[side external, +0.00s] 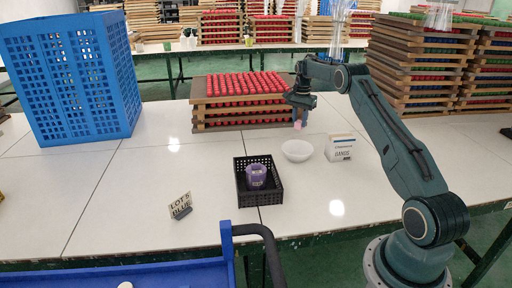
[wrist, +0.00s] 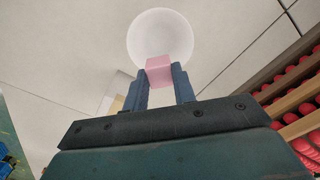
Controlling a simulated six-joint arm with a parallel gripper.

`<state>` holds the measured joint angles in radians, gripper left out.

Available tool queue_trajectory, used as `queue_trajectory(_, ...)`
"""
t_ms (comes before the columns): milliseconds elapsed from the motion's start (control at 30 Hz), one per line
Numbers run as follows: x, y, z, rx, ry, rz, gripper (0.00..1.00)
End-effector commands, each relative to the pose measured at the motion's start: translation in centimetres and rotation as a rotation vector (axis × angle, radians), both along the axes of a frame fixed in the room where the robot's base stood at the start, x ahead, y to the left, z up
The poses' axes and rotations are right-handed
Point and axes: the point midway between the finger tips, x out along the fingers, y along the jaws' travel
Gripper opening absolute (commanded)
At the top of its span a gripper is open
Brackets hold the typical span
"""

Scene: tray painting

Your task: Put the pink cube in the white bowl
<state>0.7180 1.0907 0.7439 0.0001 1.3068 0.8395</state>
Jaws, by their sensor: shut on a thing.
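My gripper (side external: 299,116) is shut on the pink cube (side external: 298,125) and holds it in the air above the table, just behind the white bowl (side external: 297,151) in the side view. In the wrist view the pink cube (wrist: 159,70) sits between the two fingertips of my gripper (wrist: 160,80). The white bowl (wrist: 160,28) lies beyond the cube there, and the cube overlaps the bowl's near part. The bowl stands upright on the table and its visible inside looks empty.
A white card box (side external: 341,147) stands right of the bowl. A black crate (side external: 260,196) with a purple cup (side external: 256,176) is left of it. Stacked trays with red pieces (side external: 240,88) stand behind. A small sign (side external: 180,206) and a blue crate (side external: 70,80) are at left.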

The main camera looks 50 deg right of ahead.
Motion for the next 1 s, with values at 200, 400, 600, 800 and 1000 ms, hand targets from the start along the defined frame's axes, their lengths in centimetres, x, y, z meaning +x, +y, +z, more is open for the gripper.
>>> queue_trajectory(200,-0.1,-0.5,-0.2,0.0,0.0,-0.015,0.05)
queue_trajectory(400,-0.1,-0.5,-0.3,0.0,0.0,-0.014,0.05)
queue_trajectory(600,-0.1,-0.4,-1.0,0.001,0.001,-0.014,0.05)
queue_trajectory(800,-0.1,-0.4,-2.4,0.002,0.002,-0.013,0.05)
queue_trajectory(1000,-0.1,-0.4,-4.0,0.001,0.002,-0.013,0.05)
